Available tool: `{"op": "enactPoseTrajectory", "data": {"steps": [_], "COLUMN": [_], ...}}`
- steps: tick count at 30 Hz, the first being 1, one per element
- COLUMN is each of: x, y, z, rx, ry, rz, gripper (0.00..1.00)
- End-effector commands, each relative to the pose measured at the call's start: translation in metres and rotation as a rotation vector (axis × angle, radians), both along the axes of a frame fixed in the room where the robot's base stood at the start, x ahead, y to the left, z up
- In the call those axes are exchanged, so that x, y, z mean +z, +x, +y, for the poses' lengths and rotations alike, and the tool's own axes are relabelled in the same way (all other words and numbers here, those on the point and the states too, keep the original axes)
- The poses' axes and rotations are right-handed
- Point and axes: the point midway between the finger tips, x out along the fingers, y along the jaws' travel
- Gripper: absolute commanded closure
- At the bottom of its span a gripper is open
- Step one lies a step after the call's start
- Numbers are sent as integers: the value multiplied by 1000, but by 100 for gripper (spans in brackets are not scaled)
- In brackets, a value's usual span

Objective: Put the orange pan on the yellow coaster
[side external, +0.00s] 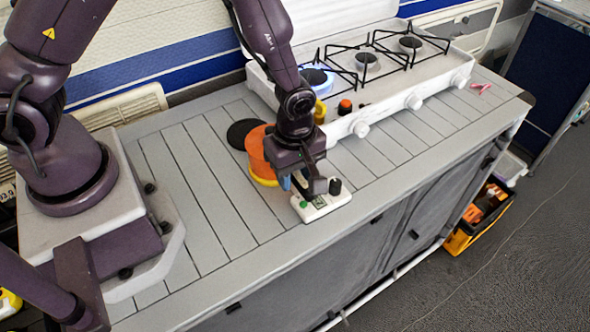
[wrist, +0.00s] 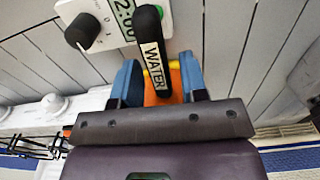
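The orange pan (side external: 257,153) stands on the counter, left of my gripper in the side view. A yellow edge (side external: 264,181), apparently the coaster, shows at its lower side; whether the pan fully rests on it I cannot tell. My gripper (side external: 293,181) is low over the counter by the pan. In the wrist view its blue fingers (wrist: 160,78) straddle the handle, with a visible gap on the right; they look open.
A white timer (side external: 321,203) with a black knob stands just beyond my fingers, near the counter's front edge, and shows in the wrist view (wrist: 112,28). A black disc (side external: 240,131) lies behind the pan. The stove (side external: 366,88) is at the back right. Bare counter lies left.

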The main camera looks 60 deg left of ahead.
Motion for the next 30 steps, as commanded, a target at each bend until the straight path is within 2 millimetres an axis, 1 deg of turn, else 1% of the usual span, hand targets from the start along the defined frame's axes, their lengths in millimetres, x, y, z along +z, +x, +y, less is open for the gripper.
{"op": "enactPoseTrajectory", "data": {"steps": [8, 11, 13, 17, 24, 27, 30], "x": [1, 5, 13, 36, 88, 105, 116], "y": [0, 0, 1, 1, 1, 1, 0], "z": [0, 0, 0, 0, -1, -1, 0], "rx": [-1, -2, -1, -1, -1, -2, -2], "ry": [0, 0, 0, -1, -1, -1, 0], "rz": [0, -2, -4, -6, -6, -4, -3], "gripper": [55, 55, 55, 55, 55, 55, 55]}}
